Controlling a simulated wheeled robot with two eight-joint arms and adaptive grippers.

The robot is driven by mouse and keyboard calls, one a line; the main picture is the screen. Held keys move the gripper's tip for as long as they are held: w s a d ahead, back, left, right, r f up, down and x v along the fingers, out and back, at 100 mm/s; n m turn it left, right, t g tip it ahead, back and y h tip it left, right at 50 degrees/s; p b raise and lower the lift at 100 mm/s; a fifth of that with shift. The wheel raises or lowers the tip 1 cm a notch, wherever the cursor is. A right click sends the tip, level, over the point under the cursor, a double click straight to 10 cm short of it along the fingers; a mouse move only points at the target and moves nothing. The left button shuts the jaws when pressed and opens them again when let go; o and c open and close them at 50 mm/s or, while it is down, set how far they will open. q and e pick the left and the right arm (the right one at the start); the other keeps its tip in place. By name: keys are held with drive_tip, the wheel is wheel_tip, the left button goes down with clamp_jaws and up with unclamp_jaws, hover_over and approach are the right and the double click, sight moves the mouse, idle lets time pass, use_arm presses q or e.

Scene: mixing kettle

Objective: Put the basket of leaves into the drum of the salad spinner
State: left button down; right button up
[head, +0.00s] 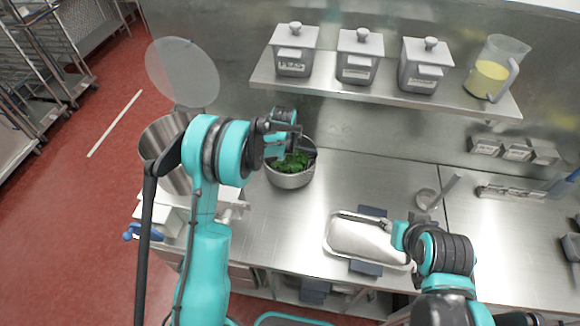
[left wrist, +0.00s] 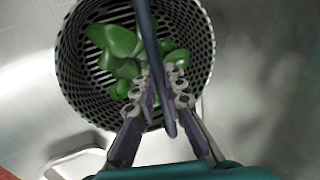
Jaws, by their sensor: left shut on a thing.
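The basket (head: 290,181) is a round grey bowl of green leaves (head: 293,161) at the back left of the counter. In the left wrist view the basket (left wrist: 75,88) has perforated walls, a thin handle (left wrist: 153,45) over the top and leaves (left wrist: 125,50) inside. My left gripper (head: 283,140) is over the basket; its fingers (left wrist: 166,88) are shut on the handle. I cannot tell whether the basket touches the counter. The steel drum (head: 165,172) stands left of the basket, partly behind my left arm. Its round clear lid (head: 182,72) is raised. My right gripper (head: 403,238) is by a tray, its fingers unclear.
The metal tray (head: 350,238) lies on the front middle of the counter (head: 400,178). A shelf (head: 385,92) above holds lidded containers (head: 358,60) and a jug (head: 492,76). A small tool with a handle (head: 440,192) stands right of the tray. Bare counter separates basket and tray.

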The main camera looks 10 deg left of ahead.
use_arm(q)
drive_tip(key=shift+r+p, duration=0.3)
drive_tip(key=shift+r, duration=0.8)
